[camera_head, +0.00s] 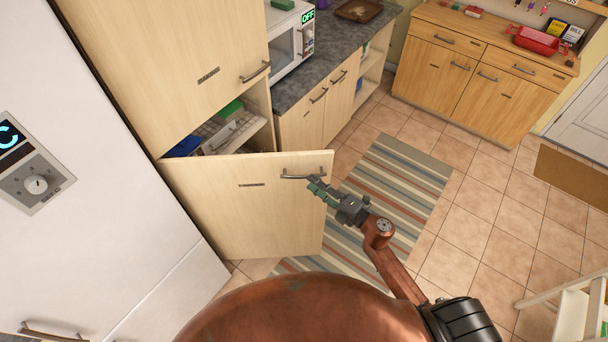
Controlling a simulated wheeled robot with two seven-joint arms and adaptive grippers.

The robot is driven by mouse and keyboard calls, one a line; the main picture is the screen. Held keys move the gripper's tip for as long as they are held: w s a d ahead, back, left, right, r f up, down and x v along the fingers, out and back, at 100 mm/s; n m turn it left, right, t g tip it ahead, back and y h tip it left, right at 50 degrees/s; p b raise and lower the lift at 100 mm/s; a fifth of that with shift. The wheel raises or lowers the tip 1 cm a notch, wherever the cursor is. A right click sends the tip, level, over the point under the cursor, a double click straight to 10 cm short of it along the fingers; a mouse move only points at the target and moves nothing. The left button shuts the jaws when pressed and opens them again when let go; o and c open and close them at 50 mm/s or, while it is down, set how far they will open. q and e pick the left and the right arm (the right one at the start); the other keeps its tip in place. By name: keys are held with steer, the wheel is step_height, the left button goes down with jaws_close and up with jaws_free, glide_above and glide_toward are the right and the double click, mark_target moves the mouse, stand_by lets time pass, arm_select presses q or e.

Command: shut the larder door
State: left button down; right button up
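The larder door (245,205) is the pale wooden lower door of the tall cabinet. It stands wide open, swung out toward me, with its bar handle (301,176) near its top right corner. Behind it the larder's inside shows a wire rack, a green item (230,109) and a blue item (184,146). My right gripper (316,187) is at the door's handle end, its greenish fingers close to the handle. I cannot tell whether they touch it or how far apart they are. My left gripper is not in view.
A white fridge (130,200) stands at the left. A microwave (290,40) sits on the grey counter (335,50) past the larder. A striped rug (390,195) lies on the tiled floor beside the door. A wooden sideboard (475,65) stands at the back right.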

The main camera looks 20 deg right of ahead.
mark_target(304, 176)
steer(key=shift+p+x, duration=0.35)
steer(key=shift+x, duration=2.3)
steer(key=shift+c, duration=0.6)
jaws_close()
